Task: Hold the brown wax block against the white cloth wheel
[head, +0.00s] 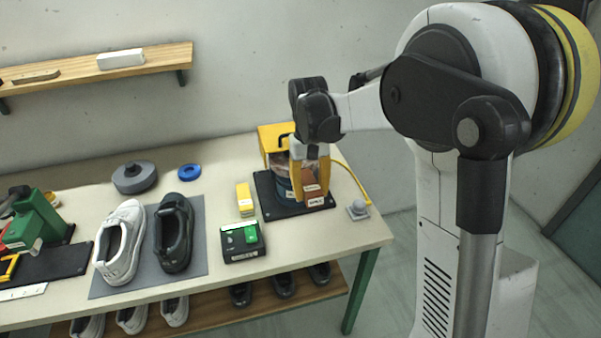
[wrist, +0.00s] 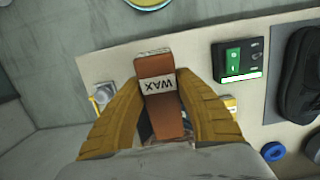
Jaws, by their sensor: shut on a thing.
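My gripper (head: 310,155) points down at the right end of the bench, shut on the brown wax block (head: 314,186). In the wrist view, the block (wrist: 158,92) with its white WAX label sits between the two yellow fingers of my gripper (wrist: 163,110). The polishing machine (head: 272,137) has a yellow housing and a black base, right behind the block. The white cloth wheel is mostly hidden behind the block and fingers; I cannot tell whether the block touches it.
A green and black switch box (head: 242,240), a yellow block (head: 245,200) and a grey knob (head: 358,208) stand near the machine. A white shoe (head: 121,243) and a dark shoe (head: 174,233) sit on a grey mat (head: 193,274). A blue ring (head: 189,172) lies behind them.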

